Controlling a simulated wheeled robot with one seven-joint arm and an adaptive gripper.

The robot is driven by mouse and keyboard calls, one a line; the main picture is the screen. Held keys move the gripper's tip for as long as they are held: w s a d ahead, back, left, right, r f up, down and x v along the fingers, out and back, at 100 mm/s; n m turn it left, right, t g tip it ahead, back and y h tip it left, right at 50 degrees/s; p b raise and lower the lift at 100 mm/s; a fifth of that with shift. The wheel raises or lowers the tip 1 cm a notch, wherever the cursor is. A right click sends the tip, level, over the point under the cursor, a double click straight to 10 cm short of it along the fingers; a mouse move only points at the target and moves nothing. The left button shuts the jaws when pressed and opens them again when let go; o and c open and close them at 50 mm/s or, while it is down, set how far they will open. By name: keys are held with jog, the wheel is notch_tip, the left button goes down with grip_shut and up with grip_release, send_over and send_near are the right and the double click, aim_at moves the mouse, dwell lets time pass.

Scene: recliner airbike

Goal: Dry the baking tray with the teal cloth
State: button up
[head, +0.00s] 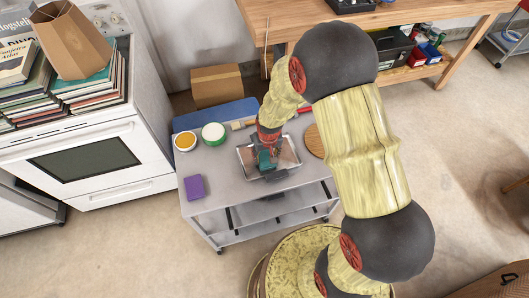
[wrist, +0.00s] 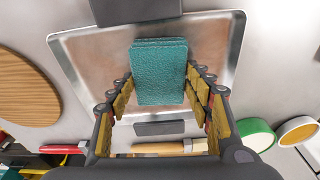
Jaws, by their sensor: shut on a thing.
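The teal cloth (wrist: 160,72) is a folded, textured block held between the fingers of my gripper (wrist: 163,88). In the head view the cloth (head: 265,158) shows as a small teal patch under my gripper (head: 268,150). The baking tray (wrist: 85,62) is a shallow metal rectangle with a raised pale rim and brownish blotches on its floor. In the head view the tray (head: 288,158) lies on the grey cart top. My gripper is over the tray with the cloth. I cannot tell whether the cloth touches the tray floor.
The cart (head: 215,175) also holds a purple block (head: 194,187), a green-rimmed round container (head: 213,132), a yellow-topped one (head: 185,141), a brush (wrist: 160,147), a red-handled tool (wrist: 62,149) and a round wooden board (wrist: 25,88). A white stove (head: 85,150) stands left.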

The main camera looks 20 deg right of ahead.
jog(key=shift+s+d+f, duration=0.1)
jog(key=shift+s, duration=0.4)
jog(key=shift+w+a, duration=0.2)
jog(key=shift+w, duration=0.55)
jog(key=shift+w+a, duration=0.2)
jog(key=shift+w, duration=0.55)
jog(key=shift+s+d, duration=0.2)
jog(key=shift+s, duration=0.6)
jog(key=shift+s+d, duration=0.2)
jog(key=shift+s, duration=0.6)
jog(key=shift+r+p, duration=1.1)
jog(key=shift+r, duration=0.45)
jog(key=shift+w, duration=0.1)
